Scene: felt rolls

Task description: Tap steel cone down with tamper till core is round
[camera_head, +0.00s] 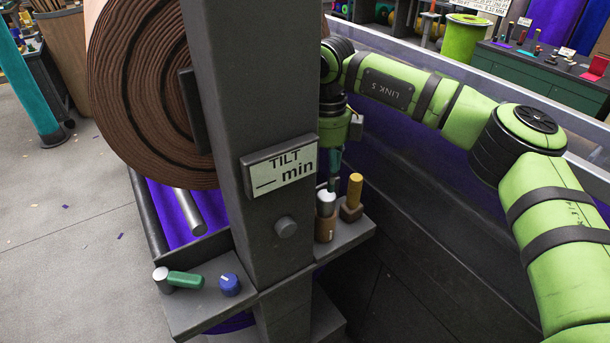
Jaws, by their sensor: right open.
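A large brown felt roll (140,110) stands at the upper left; the grey post hides its middle, so I cannot see its core. A short tool with a green handle and steel head (178,279) lies on the left shelf, and may be the tamper. On the right shelf stands a brown piece with a pale metal top (326,215); I cannot tell if it is the steel cone. My right gripper (333,172) is open, pointing down just above that piece, partly hidden by the post. My left gripper is out of view.
A blue knob (229,285) sits on the left shelf. A yellow-topped block (352,198) stands close beside my right gripper. Purple felt (180,220) lies below the roll.

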